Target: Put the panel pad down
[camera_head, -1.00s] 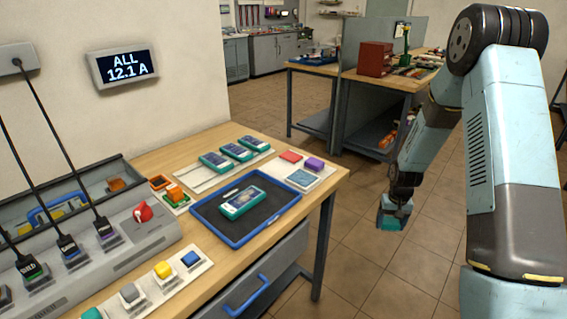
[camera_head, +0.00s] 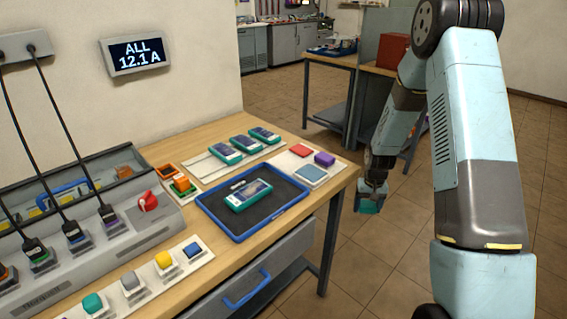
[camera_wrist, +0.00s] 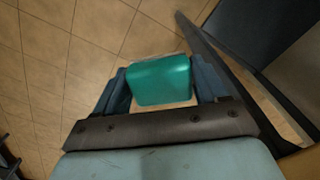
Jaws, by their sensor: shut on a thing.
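The panel pad, a rounded teal block (camera_wrist: 160,80), sits between the two fingers of my gripper (camera_wrist: 163,88) in the wrist view. My gripper is shut on it, and floor tiles show around it. In the head view my gripper (camera_head: 373,188) hangs in front of the floor, right of the workbench (camera_head: 335,185). The pad (camera_head: 369,205) shows small and teal at its lower end, apart from the bench. The fingers partly hide its sides.
A blue-rimmed tray (camera_head: 239,238) on the bench holds a teal handheld device (camera_head: 249,194). A white plate (camera_head: 288,162) bears red, purple and grey-blue pads. A coloured button strip (camera_head: 140,285) lines the front. A charger box (camera_head: 125,235) stands left. A drawer (camera_head: 270,270) is below.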

